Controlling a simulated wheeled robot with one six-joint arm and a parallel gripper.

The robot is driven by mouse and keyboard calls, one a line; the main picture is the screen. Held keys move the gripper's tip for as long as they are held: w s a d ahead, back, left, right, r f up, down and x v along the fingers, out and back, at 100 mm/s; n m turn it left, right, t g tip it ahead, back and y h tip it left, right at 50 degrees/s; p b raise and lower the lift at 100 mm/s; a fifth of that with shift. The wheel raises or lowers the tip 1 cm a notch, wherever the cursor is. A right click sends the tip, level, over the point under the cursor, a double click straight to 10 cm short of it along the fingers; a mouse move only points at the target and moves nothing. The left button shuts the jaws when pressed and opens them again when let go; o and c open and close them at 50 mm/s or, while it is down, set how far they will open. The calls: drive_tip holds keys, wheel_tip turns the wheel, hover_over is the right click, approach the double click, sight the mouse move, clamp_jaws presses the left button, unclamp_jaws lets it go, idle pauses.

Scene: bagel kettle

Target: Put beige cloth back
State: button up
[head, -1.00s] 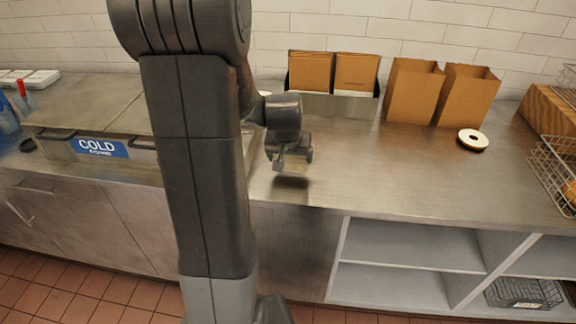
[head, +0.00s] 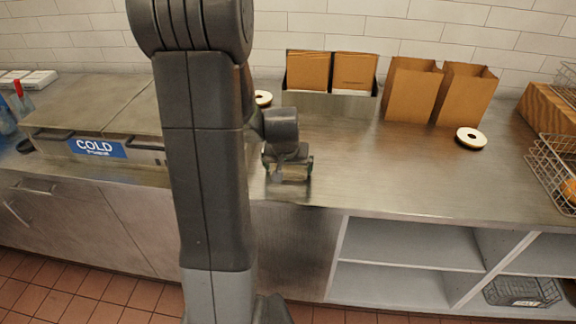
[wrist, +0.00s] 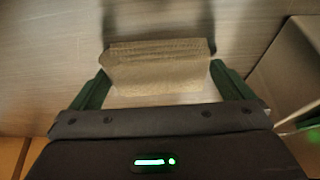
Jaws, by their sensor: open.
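The beige cloth (wrist: 158,68) is a folded, textured piece lying on the steel counter. In the wrist view it lies between the two green-edged fingers of my gripper (wrist: 160,75), which are spread wide at its left and right ends. I cannot tell whether the fingertips touch it. In the head view my gripper (head: 288,166) is low over the counter near its front edge, and a small part of the cloth (head: 294,174) shows beneath it. My arm hides the counter to the left.
A lidded cold unit (head: 100,148) stands left. At the back are a holder with brown bags (head: 330,104) and two open paper bags (head: 436,92). The middle of the counter (head: 385,165) is clear.

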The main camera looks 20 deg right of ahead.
drive_tip(key=shift+r, duration=0.55)
drive_tip(key=v, duration=1.1)
drive_tip(key=shift+s, duration=0.15)
drive_tip(key=shift+f, duration=0.1)
drive_tip(key=x, duration=1.2)
drive_tip(key=shift+f, duration=0.1)
drive_tip(key=shift+a+r, duration=0.1)
drive_tip(key=shift+r, duration=0.15)
